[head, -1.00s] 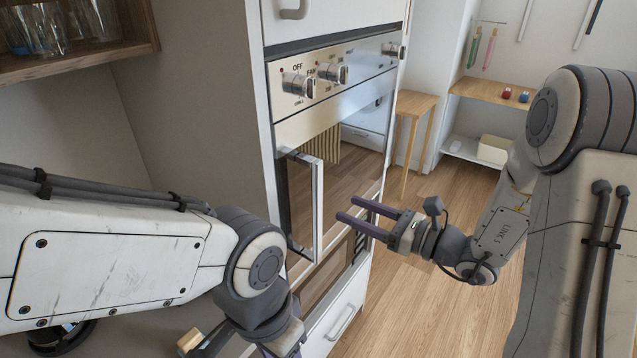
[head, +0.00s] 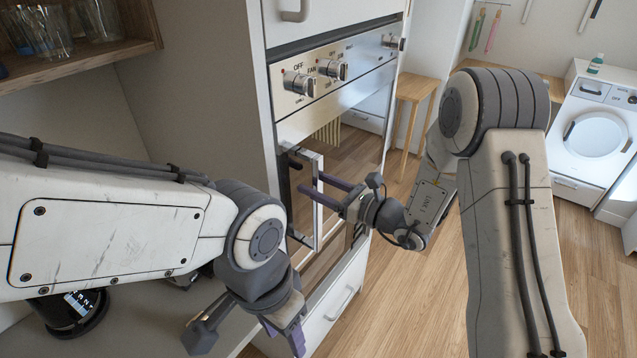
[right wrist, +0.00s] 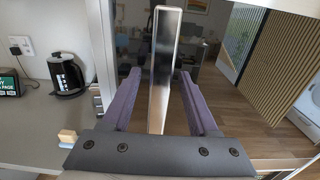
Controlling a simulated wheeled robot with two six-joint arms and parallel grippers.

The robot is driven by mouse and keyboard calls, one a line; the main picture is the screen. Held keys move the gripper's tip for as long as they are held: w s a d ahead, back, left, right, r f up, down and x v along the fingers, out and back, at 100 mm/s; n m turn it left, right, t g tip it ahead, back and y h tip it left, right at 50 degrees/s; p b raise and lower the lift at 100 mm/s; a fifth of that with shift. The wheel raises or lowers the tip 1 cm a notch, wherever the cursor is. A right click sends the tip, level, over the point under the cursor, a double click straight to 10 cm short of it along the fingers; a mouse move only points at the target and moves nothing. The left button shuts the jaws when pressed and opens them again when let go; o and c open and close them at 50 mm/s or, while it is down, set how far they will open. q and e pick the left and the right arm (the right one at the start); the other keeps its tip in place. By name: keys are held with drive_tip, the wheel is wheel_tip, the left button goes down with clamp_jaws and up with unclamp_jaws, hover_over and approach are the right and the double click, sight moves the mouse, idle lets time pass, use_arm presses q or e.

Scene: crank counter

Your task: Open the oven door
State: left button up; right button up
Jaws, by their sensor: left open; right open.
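The oven door (head: 345,172) is dark and glossy and looks closed, set in a tall white cabinet. Its upright metal handle (head: 318,232) is on the door's left side. My right gripper (head: 311,183) is open, with its purple fingers at the handle's upper half. In the right wrist view the handle (right wrist: 163,70) rises between the two spread fingers; I cannot see contact with either. My left gripper (head: 248,338) is open and low in the head view, left of the handle and away from it, partly cut off by the frame's bottom.
Oven knobs (head: 298,83) sit above the door. A drawer (head: 338,305) is below. A wooden stool (head: 413,92) and a washing machine (head: 595,135) stand to the right. A kettle (right wrist: 66,76) stands on the counter (right wrist: 40,125) at left.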

clamp_jaws()
drive_tip(key=shift+s, duration=0.1)
idle(1.2)
